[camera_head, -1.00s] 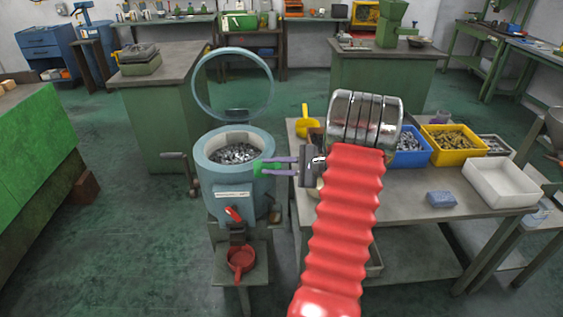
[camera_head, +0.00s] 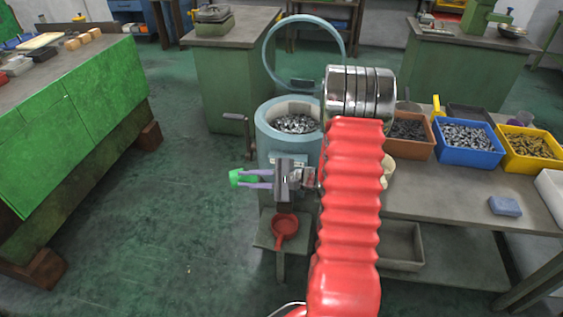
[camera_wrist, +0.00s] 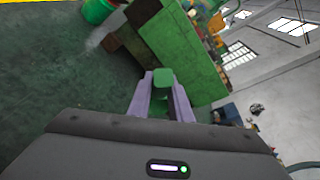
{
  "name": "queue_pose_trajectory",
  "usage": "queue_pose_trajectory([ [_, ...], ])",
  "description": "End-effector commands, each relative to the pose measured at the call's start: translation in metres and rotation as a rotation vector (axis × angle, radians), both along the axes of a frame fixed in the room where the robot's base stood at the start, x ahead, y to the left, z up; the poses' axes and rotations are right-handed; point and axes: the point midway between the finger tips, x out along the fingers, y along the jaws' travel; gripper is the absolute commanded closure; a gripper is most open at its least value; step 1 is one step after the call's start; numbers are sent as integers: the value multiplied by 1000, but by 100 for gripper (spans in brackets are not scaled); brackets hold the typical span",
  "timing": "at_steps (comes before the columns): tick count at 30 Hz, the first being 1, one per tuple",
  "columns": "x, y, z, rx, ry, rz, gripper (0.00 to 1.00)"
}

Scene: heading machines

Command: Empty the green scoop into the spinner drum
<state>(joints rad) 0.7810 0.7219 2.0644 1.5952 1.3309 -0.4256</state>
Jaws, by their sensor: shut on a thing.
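The green scoop (camera_head: 240,178) is held between the purple fingers of my gripper (camera_head: 258,178). My gripper is shut on it, points left, and sits in front of the spinner drum, below its rim. I cannot tell what the scoop holds. In the wrist view the scoop (camera_wrist: 162,82) shows between the fingertips (camera_wrist: 160,97). The pale blue spinner drum (camera_head: 264,125) stands behind my gripper, with its ring-shaped lid (camera_head: 269,68) raised. Small grey metal parts (camera_head: 296,124) lie inside. My gripper hides part of the drum's front.
A red pan (camera_head: 284,226) sits on a low stand below the drum. A bench at right bears brown, blue (camera_head: 467,155) and yellow bins of parts and a blue block (camera_head: 505,206). A crank handle (camera_head: 240,125) juts out left of the drum. The floor at left is clear.

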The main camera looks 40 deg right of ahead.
Motion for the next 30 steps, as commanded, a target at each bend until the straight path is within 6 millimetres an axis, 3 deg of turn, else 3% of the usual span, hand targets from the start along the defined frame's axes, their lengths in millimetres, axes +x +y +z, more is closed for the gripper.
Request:
queue_pose_trajectory([
  [1,2,23,-5,2,4,32,100],
  [6,6,90,-17,-1,5,127,100],
  [13,2,161,-28,-4,6,237,100],
  [18,0,179,-31,-5,5,267,100],
  [30,0,179,-31,-5,5,267,100],
])
